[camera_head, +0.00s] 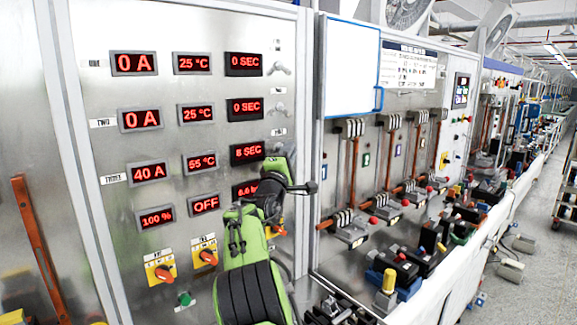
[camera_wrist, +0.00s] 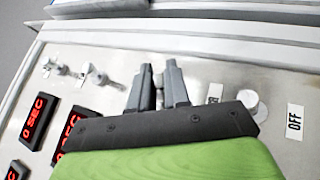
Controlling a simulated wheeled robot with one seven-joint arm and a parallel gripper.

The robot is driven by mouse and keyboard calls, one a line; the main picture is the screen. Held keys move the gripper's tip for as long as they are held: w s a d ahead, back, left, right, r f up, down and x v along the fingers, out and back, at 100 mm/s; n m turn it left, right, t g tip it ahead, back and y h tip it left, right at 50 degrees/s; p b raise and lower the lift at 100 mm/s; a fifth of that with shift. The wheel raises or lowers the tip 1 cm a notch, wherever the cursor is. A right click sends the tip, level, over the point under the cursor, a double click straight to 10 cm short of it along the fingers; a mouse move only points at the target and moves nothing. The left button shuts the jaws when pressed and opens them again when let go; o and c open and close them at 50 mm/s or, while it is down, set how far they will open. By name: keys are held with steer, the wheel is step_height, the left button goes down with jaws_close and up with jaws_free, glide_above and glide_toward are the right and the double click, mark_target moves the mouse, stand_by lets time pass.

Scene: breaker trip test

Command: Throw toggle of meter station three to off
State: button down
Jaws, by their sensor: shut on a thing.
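The row labelled THREE (camera_head: 113,179) on the steel panel shows 40 A (camera_head: 149,173), 55 °C (camera_head: 201,162) and 8 SEC (camera_head: 247,152). Its toggle is hidden behind my arm in the head view. In the wrist view, my gripper (camera_wrist: 160,72) has its two grey fingers shut around a small metal toggle (camera_wrist: 158,88), the third in line. Only a little of this toggle shows, so its on or off position is unclear. My arm reaches up in front of the panel's lower right.
The toggles of rows one (camera_head: 280,68) and two (camera_head: 279,109) stand above my gripper. An OFF plate (camera_wrist: 294,122) lies right of it in the wrist view. Rotary switches (camera_head: 161,273) and a green button (camera_head: 184,298) sit lower on the panel. A cluttered bench extends right.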

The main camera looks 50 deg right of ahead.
steer(key=shift+w+f+m+g+h+b, duration=0.1)
steer(key=shift+f+m+g+h+b, duration=0.15)
steer(key=shift+m, duration=0.3)
steer(key=shift+f+m+g+h+b, duration=0.1)
steer(key=shift+m+g+h+b, duration=0.05)
steer(key=shift+m+h, duration=0.3)
steer(key=shift+w+f+m+g+h+b, duration=0.1)
steer(key=shift+m+g+h+b, duration=0.1)
steer(key=shift+m, duration=0.8)
steer(key=shift+s+r, duration=0.1)
steer(key=c, duration=1.4)
jaws_free()
steer(key=b+v, duration=0.6)
steer(key=v, duration=0.9)
steer(key=shift+a+f, duration=0.3)
steer(key=shift+f, duration=0.05)
